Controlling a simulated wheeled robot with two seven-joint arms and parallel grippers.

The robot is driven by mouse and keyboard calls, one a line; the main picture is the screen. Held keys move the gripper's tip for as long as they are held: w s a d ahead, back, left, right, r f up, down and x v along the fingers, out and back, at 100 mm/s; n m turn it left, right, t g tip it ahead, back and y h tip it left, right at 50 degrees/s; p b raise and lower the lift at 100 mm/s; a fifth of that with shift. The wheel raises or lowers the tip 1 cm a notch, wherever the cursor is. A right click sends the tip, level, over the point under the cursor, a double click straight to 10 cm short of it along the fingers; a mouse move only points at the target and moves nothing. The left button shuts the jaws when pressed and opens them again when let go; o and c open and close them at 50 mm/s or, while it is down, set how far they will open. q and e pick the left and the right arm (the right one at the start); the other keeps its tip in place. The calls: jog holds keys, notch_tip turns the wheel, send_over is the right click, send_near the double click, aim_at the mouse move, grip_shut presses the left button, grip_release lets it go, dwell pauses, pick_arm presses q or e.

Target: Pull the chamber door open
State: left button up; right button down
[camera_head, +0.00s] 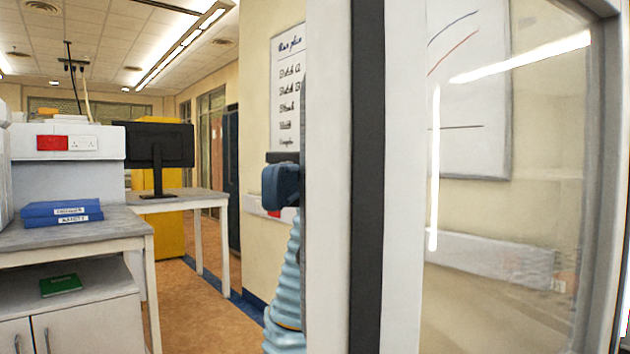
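The chamber door (402,200) stands upright, very close, with a white frame and a dark vertical strip along it. Its large glass pane (500,210) fills the right side, with light streaks reflected in it. My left gripper (302,145) shows as dark parts at the left side of the white frame, above a dark blue wrist and a pale blue ribbed sleeve. The frame hides part of it. I cannot tell whether it touches the door or whether its fingers are open. No handle shows. How far the door is open is unclear. My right gripper does not show.
At left are a grey bench (75,236) with blue binders (62,212) and a green book (60,285) on its lower shelf. Behind are a monitor (160,145) on a table and a yellow cabinet (172,228). Orange floor (205,315) lies clear between bench and door.

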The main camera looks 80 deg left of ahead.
pick_arm(q)
jog(key=p+v, duration=0.3)
jog(key=v, duration=1)
jog(key=shift+w+a, duration=0.15)
jog(key=shift+a, duration=0.1)
